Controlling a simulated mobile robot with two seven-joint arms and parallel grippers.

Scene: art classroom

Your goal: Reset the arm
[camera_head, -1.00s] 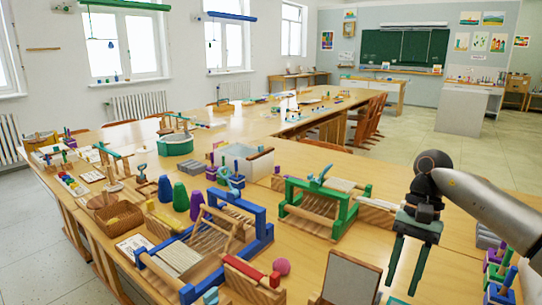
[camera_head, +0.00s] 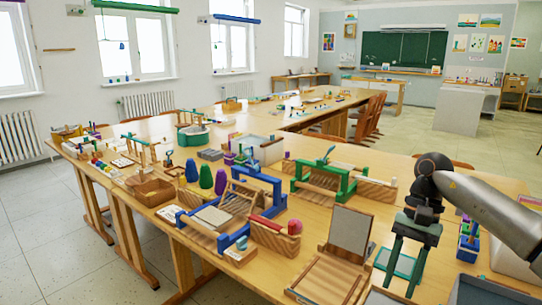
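My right arm comes in from the right edge. Its dark green gripper (camera_head: 401,287) points down over the near right part of the table. Its two fingers are apart, with nothing seen held between them. A flat teal-rimmed item (camera_head: 405,266) shows behind and between the fingers. My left arm and gripper are not in view.
The long wooden table (camera_head: 330,215) is crowded. A green loom frame (camera_head: 345,181), a blue loom frame (camera_head: 262,185), colored cones (camera_head: 206,177) and a wooden stand with a grey panel (camera_head: 349,232) stand left of the gripper. Open floor (camera_head: 45,235) lies at left.

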